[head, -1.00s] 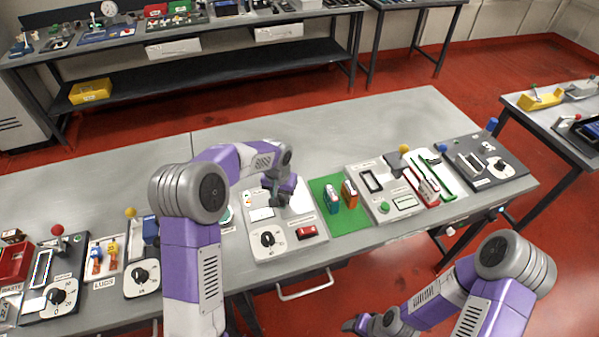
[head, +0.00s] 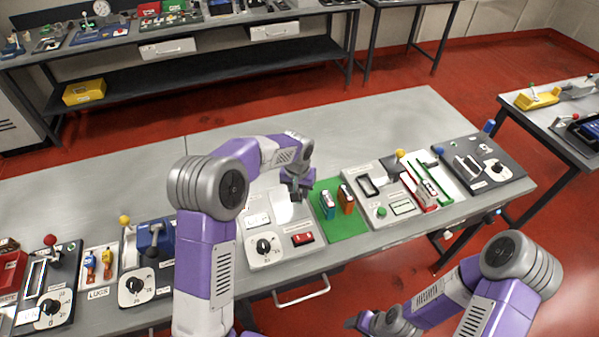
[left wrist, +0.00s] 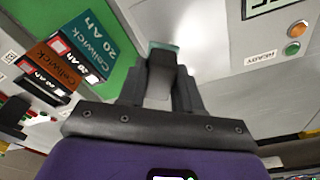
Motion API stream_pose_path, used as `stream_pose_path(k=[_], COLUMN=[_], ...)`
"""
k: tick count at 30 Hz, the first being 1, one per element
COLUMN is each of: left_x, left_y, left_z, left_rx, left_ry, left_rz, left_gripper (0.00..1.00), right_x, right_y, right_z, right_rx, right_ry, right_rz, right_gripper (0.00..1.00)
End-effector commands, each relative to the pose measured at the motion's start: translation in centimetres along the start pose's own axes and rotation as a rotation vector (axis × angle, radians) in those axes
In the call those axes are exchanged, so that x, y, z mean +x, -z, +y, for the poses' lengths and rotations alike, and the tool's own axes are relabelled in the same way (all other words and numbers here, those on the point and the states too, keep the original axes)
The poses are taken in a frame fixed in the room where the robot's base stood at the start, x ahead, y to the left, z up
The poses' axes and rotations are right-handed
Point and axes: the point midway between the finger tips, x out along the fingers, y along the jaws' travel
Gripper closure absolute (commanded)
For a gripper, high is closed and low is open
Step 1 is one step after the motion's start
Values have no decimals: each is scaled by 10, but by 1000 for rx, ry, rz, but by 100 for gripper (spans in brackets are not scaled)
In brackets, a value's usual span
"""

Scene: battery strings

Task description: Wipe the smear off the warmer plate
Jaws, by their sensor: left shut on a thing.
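The warmer panel (head: 279,257) sits on the bench in the middle of the head view, with a dial and a red switch at its front. Its pale, shiny plate (head: 284,212) is partly under my left gripper (head: 297,196). In the left wrist view the plate (left wrist: 205,25) lies below the fingers. My left gripper is shut on a small teal pad (left wrist: 164,47), held at or just over the plate; contact cannot be told. I cannot make out a smear. My right gripper (head: 362,323) is low at the bottom, away from the bench; its jaws are unclear.
A green mat (head: 345,227) with a teal and an orange battery (head: 346,198) adjoins the panel on the right. Further devices stand along the bench to both sides. The bench (head: 400,118) behind them is clear.

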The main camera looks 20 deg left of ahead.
Motion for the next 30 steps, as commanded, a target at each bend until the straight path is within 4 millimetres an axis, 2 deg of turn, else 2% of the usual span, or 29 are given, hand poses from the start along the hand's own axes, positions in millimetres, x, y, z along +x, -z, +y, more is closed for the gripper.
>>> stream_pose_path(k=[16,30], left_x=[-51,-55], left_y=[5,5], left_z=[-4,-4], left_rx=[-6,-7], left_ry=[1,1], left_rz=[-3,-4], left_gripper=[95,95], right_x=[-36,-38], right_y=[-2,-2], right_z=[-13,-14], right_rx=[0,0], right_ry=[0,0], right_rz=[0,0], right_gripper=[40,40])
